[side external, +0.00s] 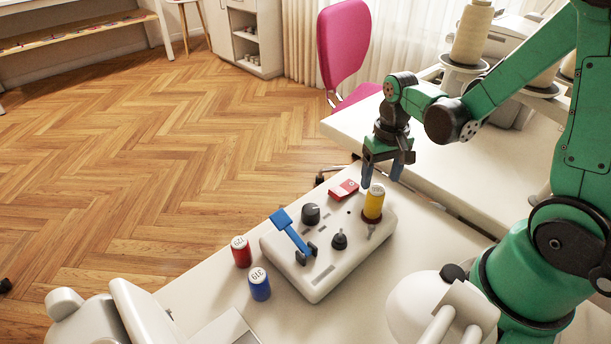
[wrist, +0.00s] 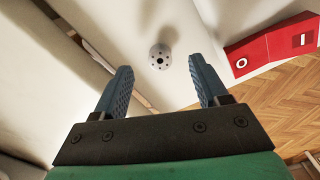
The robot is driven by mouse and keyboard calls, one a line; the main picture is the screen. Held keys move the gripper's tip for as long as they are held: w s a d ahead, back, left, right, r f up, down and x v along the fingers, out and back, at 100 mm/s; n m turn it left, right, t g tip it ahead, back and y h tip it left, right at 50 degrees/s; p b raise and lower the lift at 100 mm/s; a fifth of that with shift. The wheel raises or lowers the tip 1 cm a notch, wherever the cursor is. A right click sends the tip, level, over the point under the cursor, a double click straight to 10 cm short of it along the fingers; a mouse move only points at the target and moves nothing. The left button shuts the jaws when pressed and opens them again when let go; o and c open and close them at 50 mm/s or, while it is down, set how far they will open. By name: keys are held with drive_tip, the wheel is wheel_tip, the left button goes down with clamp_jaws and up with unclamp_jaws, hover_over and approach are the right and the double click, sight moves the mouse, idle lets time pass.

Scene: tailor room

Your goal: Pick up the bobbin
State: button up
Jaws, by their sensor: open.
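The bobbin (wrist: 159,57) shows in the wrist view as a small grey disc-like piece with dark holes in its top. It sits on a white surface. It appears between the two blue fingertips of my gripper (wrist: 160,68), with space on both sides. My gripper is open and holds nothing. In the side view my gripper (side external: 381,182) points down at the far edge of the control box, beside the yellow spool. I cannot make out the bobbin in the side view.
The white control box (side external: 318,276) carries a red switch (side external: 343,190), a yellow spool (side external: 374,203), a black knob (side external: 310,213) and a blue lever (side external: 290,234). A red spool (side external: 241,251) and a blue spool (side external: 260,284) stand left of it. A gap separates the two tables.

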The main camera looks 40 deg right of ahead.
drive_tip(key=shift+f, duration=1.1)
clamp_jaws()
drive_tip(key=shift+r, duration=0.15)
